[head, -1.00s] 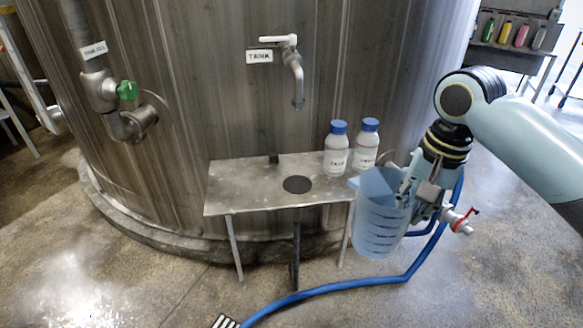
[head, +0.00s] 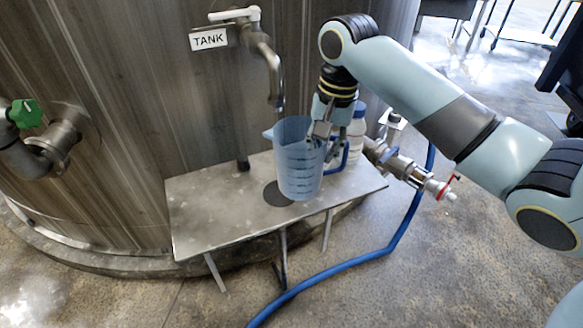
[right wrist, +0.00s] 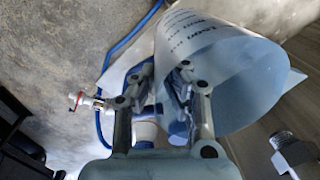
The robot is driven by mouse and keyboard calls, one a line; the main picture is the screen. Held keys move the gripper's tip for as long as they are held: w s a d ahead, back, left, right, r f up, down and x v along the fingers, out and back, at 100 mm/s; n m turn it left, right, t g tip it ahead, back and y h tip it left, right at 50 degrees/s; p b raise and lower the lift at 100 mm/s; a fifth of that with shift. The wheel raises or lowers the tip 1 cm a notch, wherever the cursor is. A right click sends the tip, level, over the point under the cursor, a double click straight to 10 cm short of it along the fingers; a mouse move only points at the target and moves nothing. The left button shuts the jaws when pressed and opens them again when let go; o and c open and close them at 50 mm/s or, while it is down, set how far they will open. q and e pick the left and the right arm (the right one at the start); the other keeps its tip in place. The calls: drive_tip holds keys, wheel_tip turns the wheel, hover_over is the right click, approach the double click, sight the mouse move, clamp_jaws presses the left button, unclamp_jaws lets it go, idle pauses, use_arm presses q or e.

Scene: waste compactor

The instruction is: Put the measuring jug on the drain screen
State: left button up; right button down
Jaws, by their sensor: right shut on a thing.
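The measuring jug (head: 297,170) is a translucent blue jug with dark level marks. It is upright over the small steel table, under the tank tap. The drain screen (head: 271,195) is a dark round disc in the table top; the jug's base hides its right part. I cannot tell whether the jug touches the table. My right gripper (head: 325,140) is shut on the jug's handle side, at the jug's right. In the right wrist view the jug (right wrist: 225,80) lies against the fingers of my right gripper (right wrist: 167,90). My left gripper is not in view.
The tank tap (head: 268,65) hangs just above the jug. A white bottle with a blue cap (head: 356,135) stands right behind my gripper. A valve with a red handle (head: 440,187) and a blue hose (head: 350,264) are at the right. The left part of the steel table (head: 205,205) is clear.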

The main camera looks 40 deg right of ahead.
sight(305, 119)
drive_tip(key=w+f, duration=0.1)
drive_tip(key=w, duration=0.1)
drive_tip(key=w+f, duration=0.1)
drive_tip(key=w+a+f+b, duration=0.1)
drive_tip(key=w, duration=0.1)
drive_tip(key=shift+w+f, duration=0.2)
drive_tip(key=shift+w, duration=0.15)
drive_tip(key=shift+w+f, duration=0.35)
drive_tip(key=shift+f, duration=0.05)
wheel_tip(305, 119, down, 4)
drive_tip(key=shift+r, duration=0.25)
drive_tip(key=shift+f, duration=0.25)
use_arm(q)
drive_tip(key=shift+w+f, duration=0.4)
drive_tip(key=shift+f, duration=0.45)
use_arm(e)
drive_tip(key=c, duration=1.4)
unclamp_jaws()
drive_tip(key=shift+c, duration=0.2)
drive_tip(key=r, duration=0.8)
drive_tip(key=s+r+p, duration=0.1)
drive_tip(key=r, duration=0.3)
drive_tip(key=shift+d+r, duration=0.2)
drive_tip(key=shift+d, duration=0.15)
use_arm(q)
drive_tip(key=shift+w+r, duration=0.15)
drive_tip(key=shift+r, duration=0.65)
